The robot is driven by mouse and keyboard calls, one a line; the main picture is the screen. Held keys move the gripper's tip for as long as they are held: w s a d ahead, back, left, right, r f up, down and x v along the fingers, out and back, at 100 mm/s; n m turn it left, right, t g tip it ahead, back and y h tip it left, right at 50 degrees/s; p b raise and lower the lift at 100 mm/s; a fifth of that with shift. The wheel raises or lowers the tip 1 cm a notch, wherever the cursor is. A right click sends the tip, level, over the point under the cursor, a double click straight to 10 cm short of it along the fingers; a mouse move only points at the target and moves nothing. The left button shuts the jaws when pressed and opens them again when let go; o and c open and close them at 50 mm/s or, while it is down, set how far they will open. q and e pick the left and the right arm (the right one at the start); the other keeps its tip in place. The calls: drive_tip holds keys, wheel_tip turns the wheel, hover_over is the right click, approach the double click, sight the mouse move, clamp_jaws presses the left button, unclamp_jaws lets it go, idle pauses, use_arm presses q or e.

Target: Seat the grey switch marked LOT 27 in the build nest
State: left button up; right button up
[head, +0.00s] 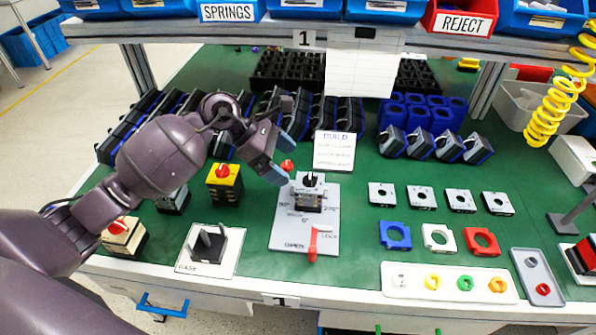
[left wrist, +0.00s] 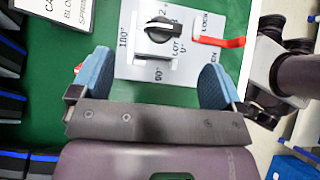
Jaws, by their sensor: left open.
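The build nest (head: 285,228) is a light grey plate with angle marks and a red lever (head: 312,243) marked OPEN and LOCK; the plate also shows in the left wrist view (left wrist: 185,72). A grey switch (head: 308,199) with a black knob (left wrist: 158,30) sits at the nest's middle, seemingly upright. Lettering beside the knob reads LOT 2, the rest unclear. Whether the switch is fully down I cannot tell. My left gripper (head: 283,158) is open and empty, above and behind-left of the switch. In the left wrist view, the switch shows beyond and between its fingertips (left wrist: 157,70). My right gripper is out of view.
A base stand (head: 210,247) and a yellow block with red knob (head: 224,180) are to the left. Grey plates (head: 421,197) and coloured rings (head: 440,237) lie to the right. Racked switches (head: 325,122) and a BUILD card (head: 334,150) stand behind. Overhead is a shelf.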

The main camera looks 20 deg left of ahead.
use_arm(q)
drive_tip(key=shift+v, duration=1.75)
drive_tip(key=shift+s+f, duration=0.1)
